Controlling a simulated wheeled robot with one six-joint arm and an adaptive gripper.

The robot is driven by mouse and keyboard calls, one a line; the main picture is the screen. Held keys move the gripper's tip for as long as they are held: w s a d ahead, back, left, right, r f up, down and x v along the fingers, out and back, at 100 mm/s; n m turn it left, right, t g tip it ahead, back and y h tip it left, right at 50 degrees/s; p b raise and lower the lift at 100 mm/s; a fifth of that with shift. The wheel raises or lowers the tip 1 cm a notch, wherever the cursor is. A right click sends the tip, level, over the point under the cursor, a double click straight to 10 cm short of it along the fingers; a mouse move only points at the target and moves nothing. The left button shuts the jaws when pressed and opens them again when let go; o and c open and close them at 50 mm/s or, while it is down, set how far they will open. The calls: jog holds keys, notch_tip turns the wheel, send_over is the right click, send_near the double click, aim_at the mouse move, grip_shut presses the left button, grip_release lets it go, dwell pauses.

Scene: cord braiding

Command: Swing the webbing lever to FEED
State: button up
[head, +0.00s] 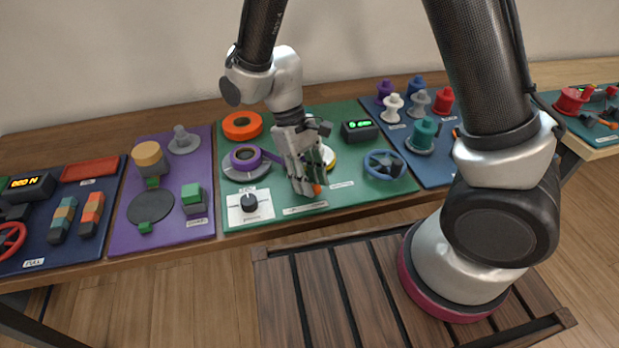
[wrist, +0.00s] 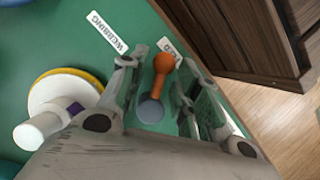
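The webbing lever (wrist: 158,82) is an orange arm with a round knob, on a grey round pivot (wrist: 150,111). In the wrist view it stands between the fingers of my gripper (wrist: 160,85), with a gap on both sides. The gripper is open, pointing down over the lever. In the head view my gripper (head: 308,186) hides most of the lever; only a bit of the orange knob (head: 317,189) shows. A white WEBBING label (wrist: 107,32) lies left of the lever. Another label (wrist: 169,50), ending in "ED", lies beside the knob, partly hidden.
On the green board (head: 290,222) stand a white and yellow spool (wrist: 68,90), a purple and grey spool (head: 245,158), a dial (head: 249,204), a blue handwheel (head: 384,165) and a display box (head: 360,131). The table's front edge is close to the lever.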

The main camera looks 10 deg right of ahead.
jog(key=v, duration=1.2)
jog(key=shift+s, duration=0.1)
